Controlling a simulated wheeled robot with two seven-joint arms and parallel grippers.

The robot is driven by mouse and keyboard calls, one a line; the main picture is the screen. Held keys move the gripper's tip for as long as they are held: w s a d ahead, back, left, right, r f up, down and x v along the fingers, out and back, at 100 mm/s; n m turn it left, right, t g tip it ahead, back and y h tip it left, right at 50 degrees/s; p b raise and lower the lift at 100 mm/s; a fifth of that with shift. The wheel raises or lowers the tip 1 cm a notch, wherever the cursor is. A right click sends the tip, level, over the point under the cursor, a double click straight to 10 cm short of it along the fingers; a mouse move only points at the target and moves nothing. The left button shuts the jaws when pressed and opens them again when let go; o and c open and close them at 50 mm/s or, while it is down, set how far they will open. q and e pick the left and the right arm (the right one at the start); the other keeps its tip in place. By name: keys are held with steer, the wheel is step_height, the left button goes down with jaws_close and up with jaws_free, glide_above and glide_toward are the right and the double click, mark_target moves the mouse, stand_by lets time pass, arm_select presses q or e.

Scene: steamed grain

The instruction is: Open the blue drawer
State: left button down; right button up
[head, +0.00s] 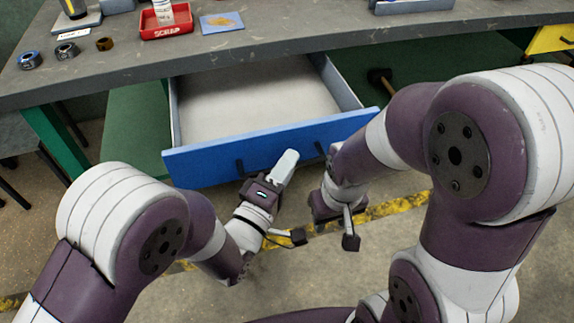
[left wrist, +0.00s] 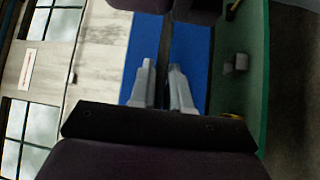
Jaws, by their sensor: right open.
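The blue drawer (head: 265,148) stands pulled out from under the grey worktop in the head view. Its pale inside is visible and looks empty. Dark handle posts stick out from its front. My left gripper (head: 287,165) is at the drawer front, between these posts. In the left wrist view, its two grey fingers (left wrist: 162,75) stand either side of a dark strip in front of the blue panel (left wrist: 195,72). Whether they press on the handle is unclear. My right gripper (head: 325,205) is open beside the left one, below the drawer front, its fingers mostly hidden.
The grey worktop (head: 290,45) holds a red scrap tray (head: 166,30), a blue card (head: 222,23) and several small rings at the left. A yellow drawer (head: 550,39) is at the far right. A green panel (head: 136,130) stands left of the drawer. A yellow-black floor stripe runs below.

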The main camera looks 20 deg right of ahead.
arm_select(q)
steer(key=c, duration=1.2)
jaws_free()
steer(key=v, duration=1.2)
steer(key=shift+s+a, duration=0.2)
steer(key=shift+s, duration=0.1)
steer(key=shift+w+f, duration=0.1)
steer(key=shift+f, duration=0.05)
steer(key=w+a+f+m+g+y, duration=0.3)
steer(key=w+a+f+g+y, duration=0.1)
steer(key=w+a+f+y, duration=0.4)
steer(key=s+a+r+m+g+y, duration=0.1)
steer(key=s+a+m+g+y, duration=0.6)
steer(key=a, duration=0.7)
step_height(320, 180, up, 32)
steer(key=n+g+h+p, duration=0.1)
steer(key=n+p, duration=0.1)
steer(key=p, duration=2.9)
steer(key=shift+s+d+g+p, duration=0.3)
steer(key=shift+s+d+p, duration=0.05)
steer(key=shift+d+p, duration=0.1)
